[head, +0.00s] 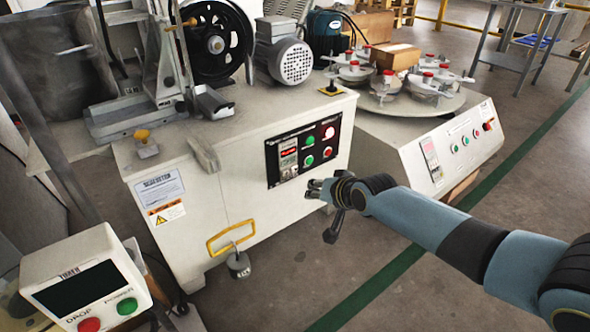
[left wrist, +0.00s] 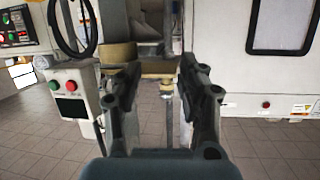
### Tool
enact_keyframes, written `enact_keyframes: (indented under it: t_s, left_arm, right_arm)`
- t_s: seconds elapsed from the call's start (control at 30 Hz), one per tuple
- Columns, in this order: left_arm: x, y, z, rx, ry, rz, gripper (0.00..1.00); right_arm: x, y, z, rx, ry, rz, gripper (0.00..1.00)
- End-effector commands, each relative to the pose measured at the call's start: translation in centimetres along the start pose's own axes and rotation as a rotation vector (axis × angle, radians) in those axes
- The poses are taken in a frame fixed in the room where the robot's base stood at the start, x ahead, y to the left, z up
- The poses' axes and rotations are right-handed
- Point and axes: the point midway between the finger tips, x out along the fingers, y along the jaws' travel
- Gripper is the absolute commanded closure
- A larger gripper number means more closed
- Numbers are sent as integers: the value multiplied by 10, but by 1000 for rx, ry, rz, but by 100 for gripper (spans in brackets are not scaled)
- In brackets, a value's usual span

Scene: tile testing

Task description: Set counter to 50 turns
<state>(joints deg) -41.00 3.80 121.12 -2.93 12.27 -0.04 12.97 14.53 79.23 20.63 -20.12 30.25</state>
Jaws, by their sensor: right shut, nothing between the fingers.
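The black control panel (head: 316,136) sits on the front of the white machine in the head view. Its left part holds a small counter (head: 288,158) with a red lit display; the digits are too small to read. Green and red round buttons sit to its right. My right gripper (head: 314,189) is shut and empty, just below the panel's lower edge and slightly right of the counter. I cannot tell whether it touches the machine. My left gripper (left wrist: 158,95) is open with nothing between its fingers in the left wrist view; it is not in the head view.
A box with red and green buttons (head: 85,283) stands at the lower left. A yellow handle (head: 231,237) juts from the machine front. A second white control box (head: 455,148) and a round turntable (head: 410,103) stand right. Floor at lower middle is clear.

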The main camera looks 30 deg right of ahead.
Motion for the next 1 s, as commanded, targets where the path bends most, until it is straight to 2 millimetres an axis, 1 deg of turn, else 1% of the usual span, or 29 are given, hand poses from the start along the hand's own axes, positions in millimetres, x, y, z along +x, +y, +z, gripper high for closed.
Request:
enact_keyframes:
  t_s: [0.73, 0.87, 1.0]
  left_arm:
    - [0, 0, 1, 0, -6, 0, 60]
    - [0, 0, 17, -3, -86, -1, 60]
    - [-2, -1, 44, -14, -271, -1, 60]
  right_arm:
    - [0, 0, 0, 1, 0, 0, 100]
    - [0, -2, -2, 7, 5, -4, 100]
    - [-4, -4, -5, 11, 18, -13, 100]
